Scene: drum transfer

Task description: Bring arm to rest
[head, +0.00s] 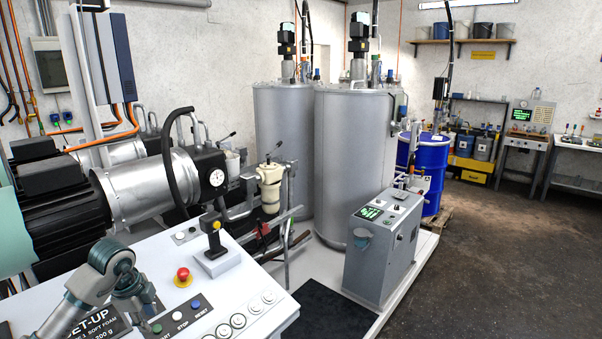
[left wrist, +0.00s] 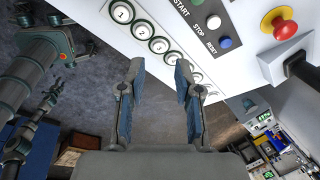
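My left arm comes in at the lower left of the head view, bent over the white control panel (head: 222,285). My left gripper (head: 138,292) hangs just above the panel's label and buttons there. In the left wrist view my left gripper (left wrist: 160,65) is open, with its two blue-padded fingers apart and nothing between them. The panel's numbered buttons lie beyond the fingertips, and I see no contact. My right arm is not in the head view. Arm links of mine show at the left of the wrist view, too unclear to read the right gripper.
A red emergency button (head: 183,277) and a joystick (head: 212,235) stand up from the panel near the left gripper. A motor unit (head: 60,205) is behind it. Grey tanks (head: 350,170), a grey console (head: 383,245) and a blue drum (head: 432,170) stand farther off. Floor at right is clear.

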